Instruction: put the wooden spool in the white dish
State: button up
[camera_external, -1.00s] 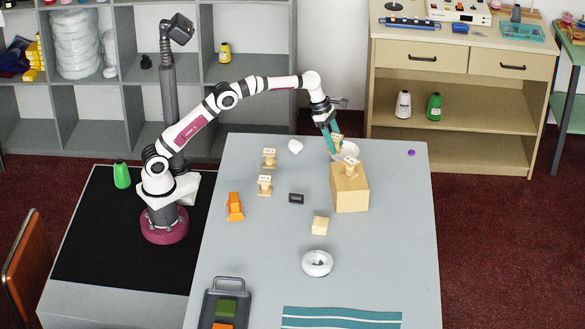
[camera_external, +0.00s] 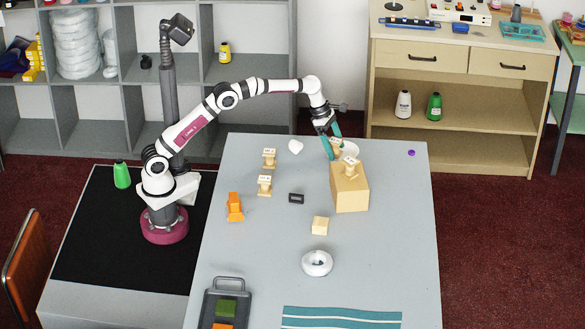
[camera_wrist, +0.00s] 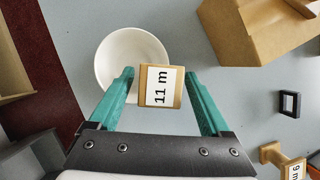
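A wooden spool (camera_external: 337,143) with a pale labelled top is at the white dish (camera_external: 350,147), behind the cardboard-coloured box. In the wrist view the spool's square top (camera_wrist: 160,87), marked "11 m", overlaps the right lower part of the dish (camera_wrist: 112,62). Whether its base rests inside the dish is hidden. My gripper (camera_external: 332,141) is low over the spool, its teal fingers spread. In the wrist view the fingertips (camera_wrist: 159,75) stand either side of the spool top with narrow gaps.
The table's right side is mostly clear.

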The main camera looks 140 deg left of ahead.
jog(key=v, duration=1.3)
jog(key=w+d+m+g+h, duration=0.1)
jog(key=w+d+m, duration=0.4)
jog(key=d+m, duration=0.6)
jog(key=w+d+m+g+h, duration=0.1)
jog(key=w+d+m, duration=0.45)
jog(key=d, duration=0.95)
jog(key=s+d+f+m+g+y, duration=0.1)
jog(key=s+d+f+m, duration=0.1)
jog(key=s+d+m, duration=0.5)
jog(key=s+d+f+m+g, duration=0.1)
jog(key=s+d+f+m, duration=0.15)
jog(key=d+m, duration=0.75)
jog(key=s+d+f+m, duration=0.2)
jog(key=s+f+m, duration=0.1)
jog(key=s+m, duration=0.2)
jog(key=s+d+f+m+y, duration=0.1)
jog(key=s+d+f+m, duration=0.1)
jog(key=m, duration=0.5)
jog(key=s+f, duration=0.1)
jog(key=s, duration=0.1)
jog(key=shift+s+f, duration=0.25)
jog(key=shift+s, duration=0.15)
